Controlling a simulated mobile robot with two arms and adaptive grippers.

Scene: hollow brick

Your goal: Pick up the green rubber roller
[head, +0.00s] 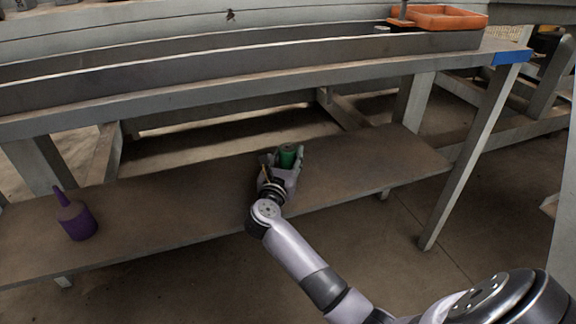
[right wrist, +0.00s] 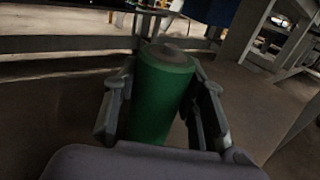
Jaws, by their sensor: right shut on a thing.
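The green rubber roller (head: 287,157) is a small upright cylinder at the lower shelf of the workbench in the head view. In the right wrist view the roller (right wrist: 160,95) stands upright between the two fingers, with a dark grey round top. My right gripper (head: 283,165) is shut on the roller, a finger on each side of it; the right wrist view also shows the gripper (right wrist: 162,105). The roller's lower end is hidden, so I cannot tell whether it touches the shelf. My left gripper is not in view.
The lower shelf (head: 350,170) is mostly bare. A purple bottle with a narrow spout (head: 76,218) stands at its left. The bench's upper beam (head: 200,107) runs above the shelf. An orange tray (head: 450,17) sits on top at the right. A bench leg (head: 470,150) stands at the right.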

